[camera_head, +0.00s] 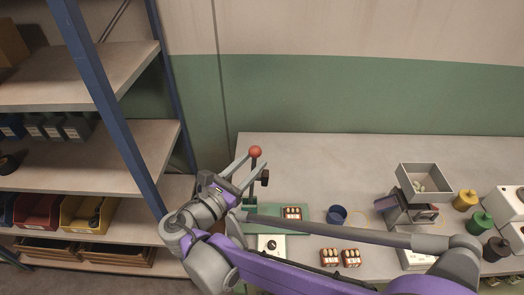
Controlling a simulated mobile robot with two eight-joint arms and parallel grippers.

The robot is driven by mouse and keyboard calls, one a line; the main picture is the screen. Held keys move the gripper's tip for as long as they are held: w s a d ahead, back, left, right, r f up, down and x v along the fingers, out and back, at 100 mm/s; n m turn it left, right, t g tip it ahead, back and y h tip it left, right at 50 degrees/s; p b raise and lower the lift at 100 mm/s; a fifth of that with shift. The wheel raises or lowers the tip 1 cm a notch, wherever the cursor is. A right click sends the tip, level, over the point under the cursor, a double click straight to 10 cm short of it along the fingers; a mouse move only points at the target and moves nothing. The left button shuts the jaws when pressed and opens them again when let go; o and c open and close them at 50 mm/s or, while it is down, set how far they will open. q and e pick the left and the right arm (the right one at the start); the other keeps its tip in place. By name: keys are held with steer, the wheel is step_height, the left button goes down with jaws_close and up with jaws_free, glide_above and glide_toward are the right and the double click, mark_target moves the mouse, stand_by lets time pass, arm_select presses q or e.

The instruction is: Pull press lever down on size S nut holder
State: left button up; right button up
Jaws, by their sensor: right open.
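A press with a red ball knob (255,152) on top of its upright lever stands at the left end of the table. It rises from a green base plate (300,228). A small dark nut holder (292,214) with light nuts lies on that plate; I cannot read its size. My right gripper (256,164) is open, and its fingers reach up to just below the red knob, around or in front of the lever shaft; I cannot tell which. Touch is not clear. My right arm hides part of the press. My left gripper is not in view.
Two more nut holders (340,258) lie near the table's front. A shelf with bins (85,213) stands left. The table's back strip is clear.

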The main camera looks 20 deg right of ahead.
steer(key=x, duration=0.5)
jaws_close()
stand_by(1.4)
